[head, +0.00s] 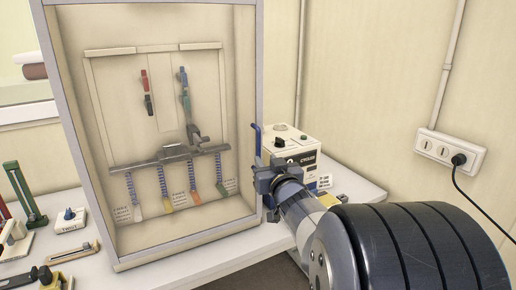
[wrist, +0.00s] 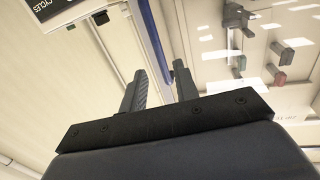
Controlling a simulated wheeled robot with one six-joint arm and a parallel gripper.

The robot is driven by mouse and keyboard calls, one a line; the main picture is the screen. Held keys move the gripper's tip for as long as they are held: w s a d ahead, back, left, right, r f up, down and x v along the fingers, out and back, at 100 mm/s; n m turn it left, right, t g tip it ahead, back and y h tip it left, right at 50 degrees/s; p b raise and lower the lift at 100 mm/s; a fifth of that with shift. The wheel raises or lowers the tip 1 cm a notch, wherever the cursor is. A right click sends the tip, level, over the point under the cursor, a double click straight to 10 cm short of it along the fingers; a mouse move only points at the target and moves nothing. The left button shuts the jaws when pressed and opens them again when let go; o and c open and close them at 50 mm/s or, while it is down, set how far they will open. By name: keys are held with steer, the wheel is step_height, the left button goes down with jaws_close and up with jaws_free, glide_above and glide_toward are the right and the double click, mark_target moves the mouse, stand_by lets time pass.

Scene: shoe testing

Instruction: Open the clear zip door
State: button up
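The clear door (head: 160,110) covers the front of a grey-framed cabinet on the bench and looks closed. A blue upright handle (head: 257,142) is at the door's right edge. It also shows in the wrist view as a blue bar (wrist: 152,38). My gripper (head: 263,180) is at the cabinet's right edge, by the lower part of the handle. In the wrist view its fingers (wrist: 160,78) are apart, with the blue bar running down between them in the picture. I cannot tell whether either finger touches it.
Behind the door are a grey bar (head: 170,157) and several coloured hanging clamps. Small fixtures (head: 70,218) lie on the bench at left. A wall socket (head: 450,148) holds a black plug.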

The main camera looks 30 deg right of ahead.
mark_target(259, 151)
steer(key=w, duration=0.2)
steer(key=w+d+p, duration=0.1)
steer(key=w, duration=0.5)
steer(key=shift+w+d+p, duration=0.1)
steer(key=shift+d+p, duration=0.15)
steer(key=shift+p, duration=0.05)
steer(key=shift+c, duration=0.4)
jaws_close()
